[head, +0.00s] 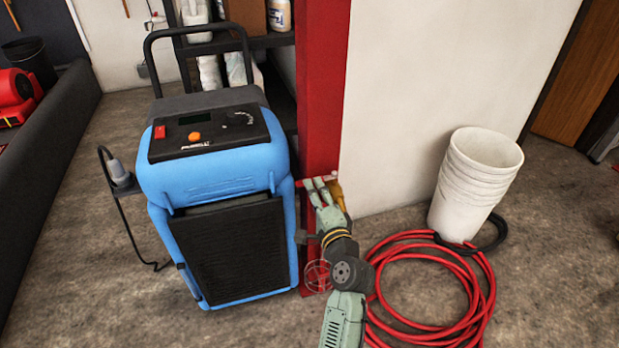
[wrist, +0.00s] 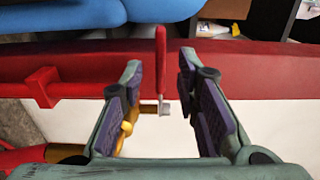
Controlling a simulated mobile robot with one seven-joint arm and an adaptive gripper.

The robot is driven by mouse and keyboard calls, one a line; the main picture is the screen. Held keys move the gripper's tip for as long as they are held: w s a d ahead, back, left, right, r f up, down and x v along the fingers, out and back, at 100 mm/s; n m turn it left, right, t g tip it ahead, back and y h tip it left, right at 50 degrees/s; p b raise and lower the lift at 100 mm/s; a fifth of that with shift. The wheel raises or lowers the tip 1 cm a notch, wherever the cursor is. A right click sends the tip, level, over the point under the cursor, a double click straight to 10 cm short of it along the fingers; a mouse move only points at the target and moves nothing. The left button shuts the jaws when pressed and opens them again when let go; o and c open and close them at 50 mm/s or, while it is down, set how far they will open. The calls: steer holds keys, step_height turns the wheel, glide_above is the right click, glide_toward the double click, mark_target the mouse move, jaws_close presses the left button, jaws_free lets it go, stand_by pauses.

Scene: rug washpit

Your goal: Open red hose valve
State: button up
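The red hose valve has a thin red lever (wrist: 160,62) with a metal nut at its base, in the middle of the wrist view. Its brass body (wrist: 128,130) is partly hidden behind the left finger; in the head view the brass (head: 338,194) shows beside the red post. My gripper (head: 321,184) is at the valve, low on the post, and hides most of it there. In the wrist view my gripper (wrist: 158,85) is open, with one finger on each side of the lever and visible gaps to both.
The red post (head: 320,90) stands directly behind the valve. A blue dehumidifier (head: 215,180) stands close on the left. A coiled red hose (head: 440,262) lies on the floor to the right, by stacked white buckets (head: 474,185). Bare floor shows at the far right.

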steer(key=shift+p+x, duration=0.3)
steer(key=shift+x, duration=1.95)
jaws_close()
